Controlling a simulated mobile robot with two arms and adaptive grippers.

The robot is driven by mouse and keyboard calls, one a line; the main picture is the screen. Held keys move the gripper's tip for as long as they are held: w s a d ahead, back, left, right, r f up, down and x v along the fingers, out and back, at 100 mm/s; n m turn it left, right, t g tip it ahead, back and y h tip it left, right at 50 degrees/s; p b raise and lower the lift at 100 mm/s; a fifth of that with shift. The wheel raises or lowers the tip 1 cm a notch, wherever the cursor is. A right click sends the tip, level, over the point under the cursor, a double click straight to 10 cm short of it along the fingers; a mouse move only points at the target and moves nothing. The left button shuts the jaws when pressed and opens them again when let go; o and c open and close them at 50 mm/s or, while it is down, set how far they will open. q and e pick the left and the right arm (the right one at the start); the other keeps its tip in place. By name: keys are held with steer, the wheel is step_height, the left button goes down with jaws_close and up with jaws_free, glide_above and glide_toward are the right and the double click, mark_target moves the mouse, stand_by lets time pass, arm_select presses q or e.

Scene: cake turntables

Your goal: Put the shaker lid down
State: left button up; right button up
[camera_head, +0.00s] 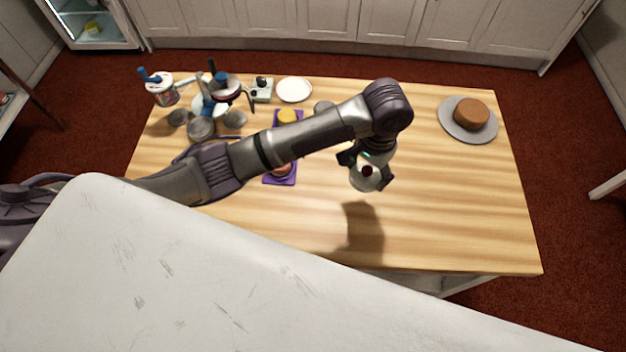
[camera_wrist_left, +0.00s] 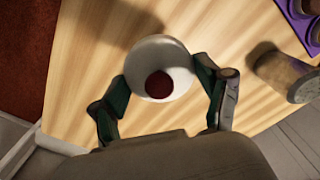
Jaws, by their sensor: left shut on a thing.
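The shaker lid (camera_head: 365,180) is a pale, round piece with a dark red spot in its middle. My left gripper (camera_head: 368,172) is shut on it and holds it over the wooden table, with a shadow on the wood below and apart from it. In the left wrist view the lid (camera_wrist_left: 172,52) sits between the two fingers of the left gripper (camera_wrist_left: 160,92), its round face towards the camera. My right gripper does not show in either view.
Bare wood of the table (camera_head: 450,210) lies around the lid. A brown cake (camera_head: 471,114) on a grey turntable (camera_head: 452,128) stands at the right. A purple tray (camera_head: 281,180), a white plate (camera_head: 294,90) and several cups and tools crowd the left.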

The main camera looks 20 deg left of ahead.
arm_select(q)
steer(key=p, duration=0.2)
glide_toward(321, 185)
steer(key=d, duration=0.4)
steer(key=shift+f, duration=0.1)
steer(key=a+f, duration=0.1)
steer(key=a, duration=0.1)
steer(key=a+f, duration=0.1)
steer(key=a, duration=0.1)
steer(key=shift+f, duration=0.3)
steer(key=shift+s+f+p, duration=0.1)
steer(key=shift+f+p, duration=0.25)
steer(key=shift+f, duration=0.05)
step_height(321, 185, down, 2)
steer(key=shift+f, duration=0.75)
steer(key=o, duration=0.8)
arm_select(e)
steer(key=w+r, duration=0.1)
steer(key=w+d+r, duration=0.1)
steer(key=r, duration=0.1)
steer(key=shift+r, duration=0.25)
arm_select(q)
step_height(321, 185, up, 12)
steer(key=shift+r, duration=0.2)
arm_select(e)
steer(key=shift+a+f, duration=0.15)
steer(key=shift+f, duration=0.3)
